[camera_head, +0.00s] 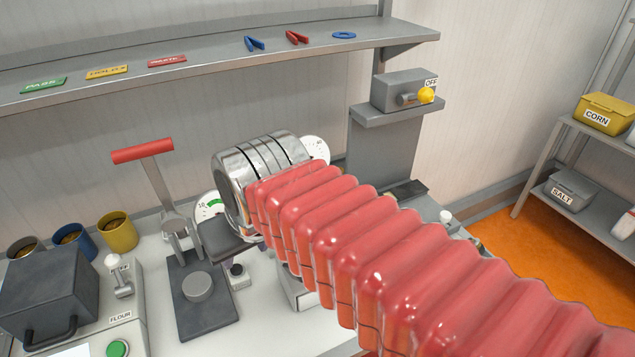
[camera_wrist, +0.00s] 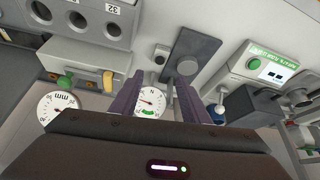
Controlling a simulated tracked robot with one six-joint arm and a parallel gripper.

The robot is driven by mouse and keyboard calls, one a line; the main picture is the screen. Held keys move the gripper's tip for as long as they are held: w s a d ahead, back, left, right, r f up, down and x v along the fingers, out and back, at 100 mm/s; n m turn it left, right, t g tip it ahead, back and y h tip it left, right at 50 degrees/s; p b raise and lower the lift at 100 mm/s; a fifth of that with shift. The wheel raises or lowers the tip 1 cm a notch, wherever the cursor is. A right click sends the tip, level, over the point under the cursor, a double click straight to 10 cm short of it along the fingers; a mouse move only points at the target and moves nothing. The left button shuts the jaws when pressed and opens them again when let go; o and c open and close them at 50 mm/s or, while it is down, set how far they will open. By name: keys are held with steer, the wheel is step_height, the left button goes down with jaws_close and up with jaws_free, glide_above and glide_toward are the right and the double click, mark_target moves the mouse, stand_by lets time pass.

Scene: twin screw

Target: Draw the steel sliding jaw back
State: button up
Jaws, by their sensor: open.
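In the wrist view my gripper (camera_wrist: 158,82) is open, with two dark purple fingers apart and nothing held. A round dial marked N (camera_wrist: 150,102) shows between and beyond the fingers. I cannot pick out the steel sliding jaw with certainty. A pale grey block with a green knob (camera_wrist: 65,83) and a yellow handle (camera_wrist: 107,80) lies left of the fingers. In the head view my red-sleeved arm with its silver wrist covers much of the bench. There my gripper is mostly hidden, with its dark body above the bench near the black press plate (camera_head: 207,318).
A red-handled lever (camera_head: 143,151) stands upright left of my wrist. A flour machine (camera_head: 125,315) and several cups (camera_head: 117,232) are at the left. A grey switch box marked OFF (camera_head: 400,90) is on the post. A dial marked mm (camera_wrist: 58,110) is left in the wrist view.

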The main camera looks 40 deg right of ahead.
steer(key=w+d+r+m, duration=0.1)
steer(key=d+r+m, duration=0.1)
steer(key=d, duration=0.5)
steer(key=w+d+r+m+g+h, duration=0.1)
steer(key=w+d+r+m, duration=0.1)
steer(key=d, duration=0.4)
steer(key=w+d+r+m+h, duration=0.1)
steer(key=d+r+m, duration=0.1)
steer(key=d+r, duration=0.2)
steer(key=d, duration=0.3)
steer(key=shift+w+d+r+g, duration=0.2)
steer(key=shift+d+r+g, duration=0.1)
steer(key=shift+g, duration=0.1)
steer(key=shift+f, duration=0.1)
steer(key=x, duration=1.3)
steer(key=shift+d+f, duration=0.2)
steer(key=shift+f, duration=0.15)
steer(key=shift+c, duration=0.2)
jaws_close()
